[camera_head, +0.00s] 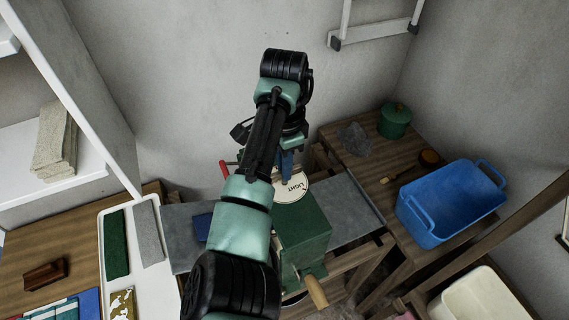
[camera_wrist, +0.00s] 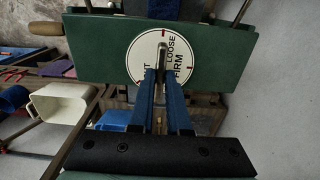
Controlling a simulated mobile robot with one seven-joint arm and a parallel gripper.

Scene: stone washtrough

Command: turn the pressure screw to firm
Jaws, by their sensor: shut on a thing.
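The pressure screw (camera_wrist: 162,52) shows in the wrist view as a narrow metal bar over a round white dial (camera_wrist: 143,53). The dial bears the words LOOSE and FIRM, a partly hidden third word, and red marks at its rim. In the head view the dial (camera_head: 292,191) shows the word LIGHT on top of a green box-like machine (camera_head: 303,235). My gripper (camera_wrist: 160,74) has its blue fingers closed on the near end of the bar. In the head view my gripper (camera_head: 286,166) reaches down to the dial, and my arm hides part of the machine. The exact setting is unclear.
A wooden crank handle (camera_head: 316,291) sticks out at the machine's front, and a red handle (camera_head: 225,168) at its left. A blue tub (camera_head: 450,203) and a green lidded pot (camera_head: 395,120) stand on the right bench. A white tray (camera_head: 120,224) lies left.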

